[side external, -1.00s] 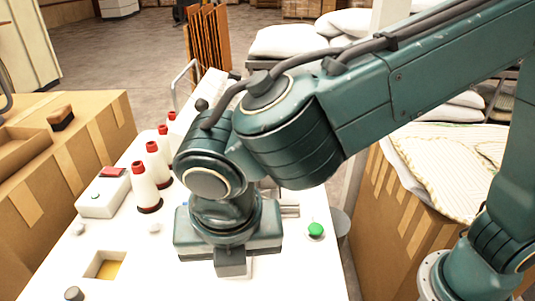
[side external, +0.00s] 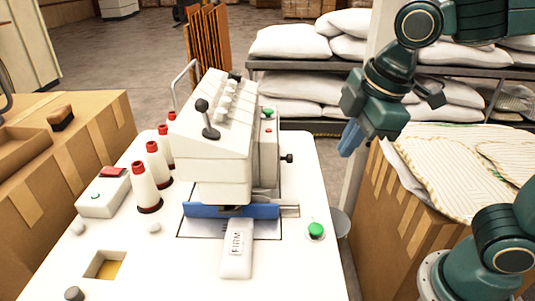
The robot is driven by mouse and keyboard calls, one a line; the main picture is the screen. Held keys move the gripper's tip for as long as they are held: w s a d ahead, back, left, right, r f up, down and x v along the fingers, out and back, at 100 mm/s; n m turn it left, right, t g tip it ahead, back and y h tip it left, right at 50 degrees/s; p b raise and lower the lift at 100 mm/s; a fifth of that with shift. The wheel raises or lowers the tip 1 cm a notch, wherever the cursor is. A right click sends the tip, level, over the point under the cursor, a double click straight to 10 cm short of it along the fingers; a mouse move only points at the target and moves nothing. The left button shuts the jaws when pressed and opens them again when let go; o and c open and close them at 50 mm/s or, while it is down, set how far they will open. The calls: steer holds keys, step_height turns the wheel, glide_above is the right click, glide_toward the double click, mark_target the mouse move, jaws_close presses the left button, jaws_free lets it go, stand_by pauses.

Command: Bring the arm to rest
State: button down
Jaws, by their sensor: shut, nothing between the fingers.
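My gripper (side external: 349,140) hangs in the air at the upper right, beyond the right edge of the white work table (side external: 180,270). It points down and is tilted a little to the left. Its fingers are shut with nothing between them. It is clear of the white machine (side external: 215,130), which stands on the table with a blue plate (side external: 265,211) at its base. A white pedal-like piece labelled "FIRM" (side external: 237,248) lies in front of the machine.
Several red-topped thread cones (side external: 145,188) stand left of the machine. A green button (side external: 316,229) is on the table's right side. A cardboard box with striped fabric (side external: 450,165) stands at the right. White pillows (side external: 290,41) lie on a rack (side external: 320,67) behind.

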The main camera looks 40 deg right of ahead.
steer(key=s+d+f+m+t, duration=0.1)
steer(key=s+d+m+t, duration=0.1)
steer(key=s+d+m, duration=0.6)
steer(key=shift+s+m, duration=0.15)
steer(key=shift+m, duration=1.55)
